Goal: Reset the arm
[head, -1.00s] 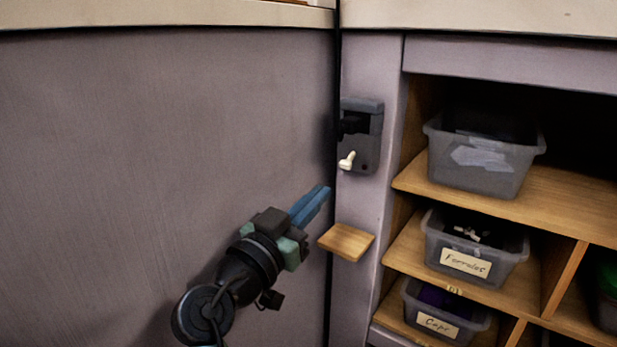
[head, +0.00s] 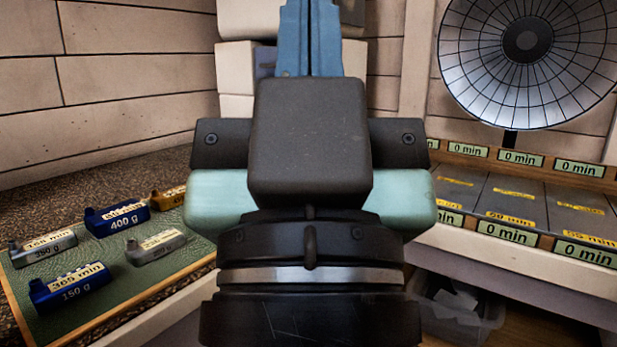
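My gripper (head: 310,38) fills the middle of the head view, close to the camera, with its blue fingers pointing toward the top of the picture. The fingers lie side by side against each other with only a thin line between them. The fingertips reach the top edge of the picture, so their very ends may be cut off. I see nothing held between them. The black and pale green gripper body hides the middle of the scene behind it.
At left, a green mat (head: 193,262) with a wooden edge holds several labelled blue, grey and yellow-brown weights. At right are grey bins (head: 521,208) with "0 min" labels, a round black-and-silver dish (head: 470,60), and a clear tub (head: 490,308) below. Pale blocks stand behind my gripper.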

